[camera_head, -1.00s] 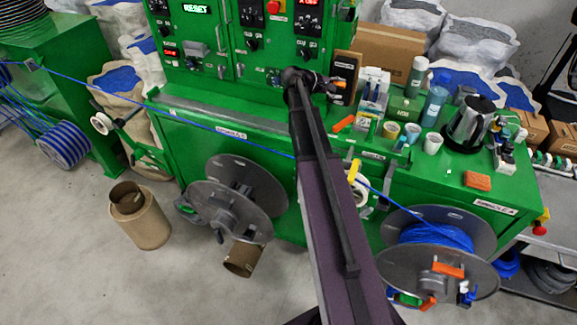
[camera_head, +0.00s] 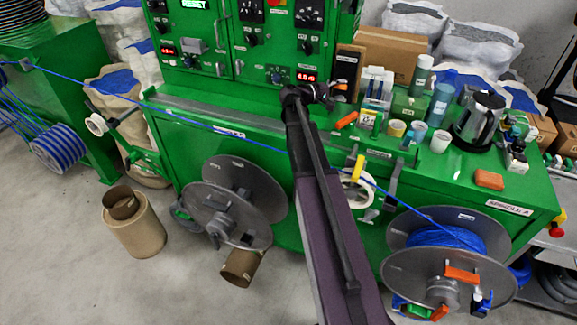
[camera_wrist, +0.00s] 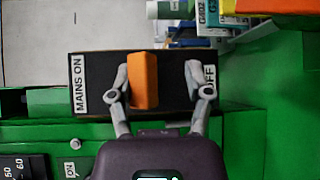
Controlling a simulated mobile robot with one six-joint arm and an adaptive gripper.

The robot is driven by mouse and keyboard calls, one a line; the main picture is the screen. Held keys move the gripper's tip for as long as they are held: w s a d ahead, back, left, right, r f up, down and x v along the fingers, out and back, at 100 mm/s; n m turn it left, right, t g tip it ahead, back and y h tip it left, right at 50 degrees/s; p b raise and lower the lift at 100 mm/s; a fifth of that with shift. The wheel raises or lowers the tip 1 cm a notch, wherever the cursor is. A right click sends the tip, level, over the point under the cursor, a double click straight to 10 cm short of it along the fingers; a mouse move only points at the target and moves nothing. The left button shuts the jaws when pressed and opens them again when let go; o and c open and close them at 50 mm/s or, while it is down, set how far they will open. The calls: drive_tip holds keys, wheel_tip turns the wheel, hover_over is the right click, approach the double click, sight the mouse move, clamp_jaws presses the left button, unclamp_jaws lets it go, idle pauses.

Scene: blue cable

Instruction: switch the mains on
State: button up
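The mains switch is a dark box in the wrist view (camera_wrist: 92,66), with a "MAINS ON" label at its left end and an "OFF" label at its right end. Its orange lever (camera_wrist: 143,82) stands between the fingers of my gripper (camera_wrist: 157,72). The lever is close to or touching the left finger; a clear gap separates it from the right finger. The gripper is open. In the head view the switch box (camera_head: 349,66) stands at the right of the green control cabinet, with my gripper (camera_head: 329,92) in front of its lower part.
The green bench (camera_head: 450,186) holds bottles, cups, a kettle (camera_head: 480,120) and an orange block (camera_head: 489,179) right of my arm. A blue cable (camera_head: 262,139) runs across the bench front to a spool (camera_head: 440,250). Cardboard boxes (camera_head: 395,58) stand behind the switch.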

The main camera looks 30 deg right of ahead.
drive_tip(key=w+a+f+m+h+b, duration=0.1)
drive_tip(key=a+f+m+h+b, duration=0.2)
drive_tip(key=a+b, duration=0.7)
drive_tip(key=s+a+f+y+p, duration=0.2)
drive_tip(key=s+a+f+y, duration=0.2)
drive_tip(key=a+f, duration=0.3)
drive_tip(key=s+a+f+n+t+y+p, duration=0.1)
drive_tip(key=s+a+f+y+p, duration=0.1)
drive_tip(key=a+f+y, duration=0.4)
drive_tip(key=shift+s+a+f, duration=0.35)
drive_tip(key=shift+s+f, duration=0.2)
drive_tip(key=shift+s, duration=0.35)
drive_tip(key=shift+d, duration=0.1)
idle(0.5)
drive_tip(key=w+d+r+h, duration=0.4)
drive_tip(key=d+r, duration=0.1)
drive_tip(key=r, duration=0.1)
drive_tip(key=w+d+r+g+h+b, duration=0.1)
drive_tip(key=w+d+r+h, duration=0.3)
drive_tip(key=r, duration=0.3)
drive_tip(key=shift+w+d+r+m+h, duration=0.2)
drive_tip(key=shift+d+r+m+h, duration=0.1)
drive_tip(key=shift+d+h, duration=0.5)
drive_tip(key=shift+d, duration=0.1)
